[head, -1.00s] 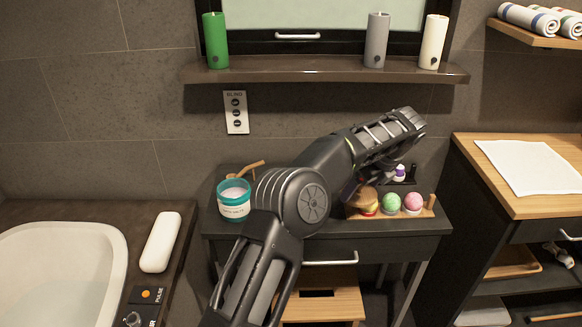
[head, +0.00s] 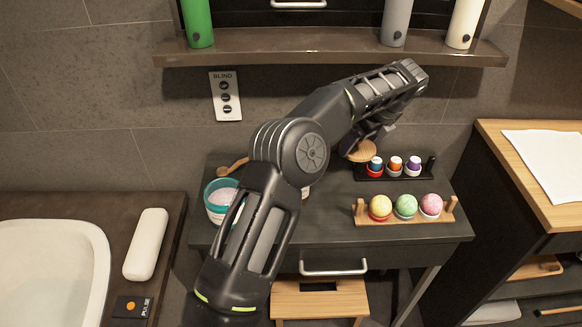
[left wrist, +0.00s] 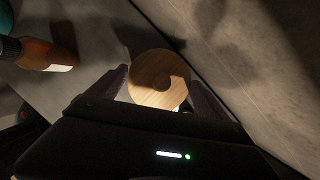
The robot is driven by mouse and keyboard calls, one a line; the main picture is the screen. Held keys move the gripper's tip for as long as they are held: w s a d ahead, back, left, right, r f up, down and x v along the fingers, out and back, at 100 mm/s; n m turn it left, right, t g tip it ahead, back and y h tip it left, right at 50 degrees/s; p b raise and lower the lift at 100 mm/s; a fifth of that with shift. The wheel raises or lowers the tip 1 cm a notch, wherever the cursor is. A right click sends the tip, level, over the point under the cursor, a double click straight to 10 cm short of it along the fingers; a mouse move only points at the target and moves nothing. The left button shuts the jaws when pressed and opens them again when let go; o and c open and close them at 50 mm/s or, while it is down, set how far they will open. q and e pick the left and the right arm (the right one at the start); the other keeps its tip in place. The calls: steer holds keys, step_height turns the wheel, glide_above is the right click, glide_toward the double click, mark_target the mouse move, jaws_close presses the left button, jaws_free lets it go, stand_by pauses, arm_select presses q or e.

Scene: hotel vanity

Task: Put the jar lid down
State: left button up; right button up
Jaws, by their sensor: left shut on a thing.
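The round wooden jar lid (head: 362,152) is at the back of the dark vanity top (head: 330,228), just left of the dark rack. My left gripper (head: 372,140) is shut on it, partly hidden by my own arm. In the left wrist view the lid (left wrist: 160,78) sits between the two fingers (left wrist: 160,92), near the line where the top meets the wall. I cannot tell whether the lid touches the top. The open teal jar (head: 221,196) with white contents stands at the left of the vanity top, partly behind my arm. My right gripper is not in view.
A dark rack (head: 388,175) holds small coloured bottles. A wooden tray (head: 377,219) with three bath balls is in front. A brown bottle (left wrist: 45,54) lies left of the lid in the left wrist view.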

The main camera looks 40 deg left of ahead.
arm_select(q)
steer(key=shift+s+a+f, duration=0.1)
steer(key=shift+s+a, duration=0.1)
steer(key=shift+a, duration=0.3)
steer(key=s+a, duration=0.3)
steer(key=a, duration=0.1)
steer(key=s+a+f+b, duration=0.1)
steer(key=s+a, duration=0.3)
steer(key=a, duration=0.1)
steer(key=s+a+b, duration=0.1)
steer(key=s+a, duration=0.2)
steer(key=a, duration=0.1)
steer(key=shift+s+a+f, duration=0.2)
steer(key=shift+s+f, duration=0.1)
steer(key=shift+w+f, duration=0.15)
steer(key=shift+f, duration=0.2)
steer(key=shift+f+b, duration=0.55)
steer(key=shift+f, duration=1.75)
steer(key=shift+f, duration=0.1)
